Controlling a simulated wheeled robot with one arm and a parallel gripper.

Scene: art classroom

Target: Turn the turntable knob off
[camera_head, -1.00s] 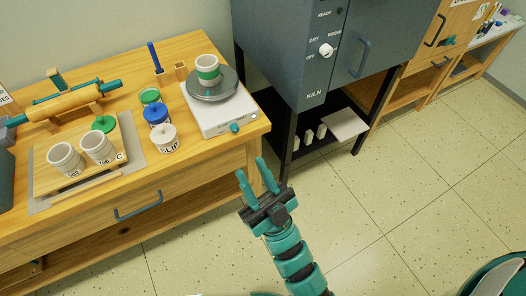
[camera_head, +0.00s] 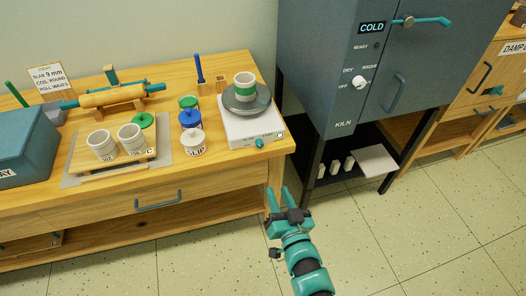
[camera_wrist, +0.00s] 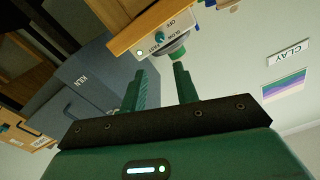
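The turntable (camera_head: 251,126) is a white box with a round grey wheel (camera_head: 246,98) on the right end of the wooden workbench. A white cup with a green band (camera_head: 245,86) stands on the wheel. The teal turntable knob (camera_head: 259,142) is on the box's front face; it also shows in the wrist view (camera_wrist: 161,37), near OFF, SLOW and FAST labels. The knob's exact setting is too small to tell. My gripper (camera_head: 277,192) is open and empty, in front of and below the bench's right end, apart from the knob. Its fingers show spread in the wrist view (camera_wrist: 160,80).
The grey kiln (camera_head: 350,60) on a black stand is right of the bench. Lidded jars (camera_head: 190,120) and a board with two cups (camera_head: 110,160) are left of the turntable. A drawer handle (camera_head: 158,202) sticks out in front. The floor (camera_head: 420,240) at right is clear.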

